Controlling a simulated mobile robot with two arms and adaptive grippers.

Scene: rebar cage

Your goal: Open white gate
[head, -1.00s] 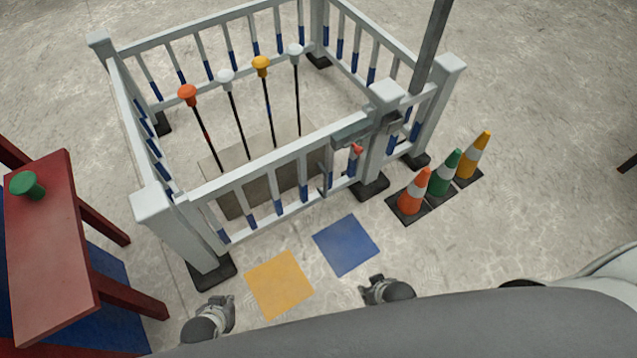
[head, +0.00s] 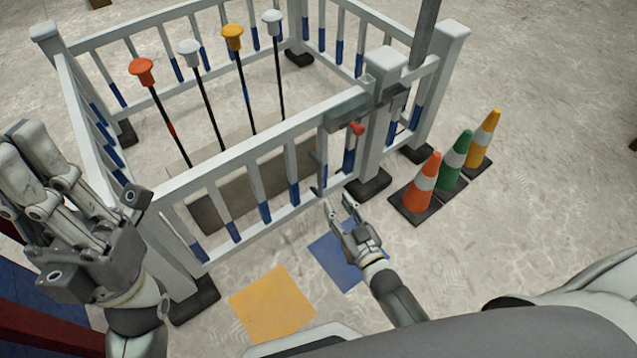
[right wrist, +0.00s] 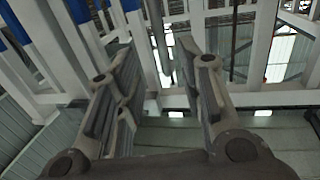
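The white gate (head: 250,153) is the front panel of a white railing pen. It stands in line between a front-left post and the front-right post (head: 384,75), and looks shut. A grey latch plate (head: 345,108) with a red-tipped part (head: 357,129) sits at its right end. A dark upright bar (head: 318,172) is on the gate just left of that. My right gripper (head: 341,204) is open and empty, low in front of the gate's right end, apart from it. White bars show beyond its fingers (right wrist: 158,75) in the right wrist view. My left gripper (head: 35,140) is raised at far left, seemingly open and empty.
Orange, green and yellow cones (head: 456,160) stand right of the pen. Yellow (head: 272,303) and blue (head: 335,262) floor squares lie in front of it. Several knobbed rods stand inside. A blue and red structure (head: 35,300) is at lower left.

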